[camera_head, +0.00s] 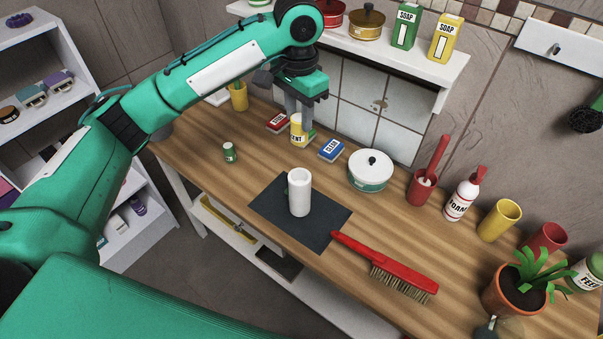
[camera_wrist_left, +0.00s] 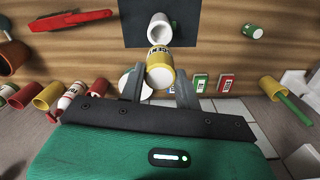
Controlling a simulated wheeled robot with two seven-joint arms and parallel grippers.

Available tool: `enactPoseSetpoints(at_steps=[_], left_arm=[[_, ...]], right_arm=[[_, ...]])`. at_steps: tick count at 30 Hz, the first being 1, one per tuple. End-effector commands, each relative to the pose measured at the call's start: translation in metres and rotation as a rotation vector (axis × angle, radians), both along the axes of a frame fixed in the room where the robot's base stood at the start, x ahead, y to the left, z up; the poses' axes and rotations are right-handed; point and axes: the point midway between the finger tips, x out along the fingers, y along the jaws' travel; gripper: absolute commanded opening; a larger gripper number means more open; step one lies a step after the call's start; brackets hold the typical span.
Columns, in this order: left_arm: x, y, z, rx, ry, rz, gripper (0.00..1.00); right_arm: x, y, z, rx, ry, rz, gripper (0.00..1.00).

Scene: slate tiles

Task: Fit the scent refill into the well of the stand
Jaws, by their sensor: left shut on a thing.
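The scent refill (camera_head: 297,131) is a small yellow and white labelled cylinder. My left gripper (camera_head: 299,122) is shut on it from above, at the back of the table. In the left wrist view the refill (camera_wrist_left: 160,72) sits between the two fingers (camera_wrist_left: 160,85). I cannot tell whether it clears the table. The stand (camera_head: 299,196) is an upright white cylinder with a round open well on top. It stands on a dark mat (camera_head: 328,217), apart from the refill and nearer the front. It also shows in the left wrist view (camera_wrist_left: 160,27). My right gripper is not in view.
A red box (camera_head: 278,122) and a blue box (camera_head: 331,150) flank the refill. A red brush (camera_head: 390,268) lies beside the mat. A shelf (camera_head: 400,57) hangs behind.

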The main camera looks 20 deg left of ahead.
Motion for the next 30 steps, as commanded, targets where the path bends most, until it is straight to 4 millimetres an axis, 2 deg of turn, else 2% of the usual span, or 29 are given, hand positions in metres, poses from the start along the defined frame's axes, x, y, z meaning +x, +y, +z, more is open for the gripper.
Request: enactPoseSetpoints(at_steps=[1,6,12,20,27,30], left_arm=[[-0.001,0.000,-0.016,0.001,0.007,0.000,0.11],[-0.001,0.001,-0.060,0.004,0.006,0.001,0.11],[-0.001,0.001,-0.103,0.002,0.003,0.000,0.11],[-0.001,0.000,-0.125,0.001,0.002,0.000,0.11],[-0.001,0.001,-0.158,0.002,0.002,0.001,0.11],[0.000,0.000,-0.162,0.001,-0.002,0.000,0.11]], right_arm=[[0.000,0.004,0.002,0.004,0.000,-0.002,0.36],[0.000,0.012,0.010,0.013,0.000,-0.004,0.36],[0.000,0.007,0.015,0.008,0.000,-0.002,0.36],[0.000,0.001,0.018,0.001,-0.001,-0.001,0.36],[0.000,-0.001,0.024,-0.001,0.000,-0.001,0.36],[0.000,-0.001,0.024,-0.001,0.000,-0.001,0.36]])
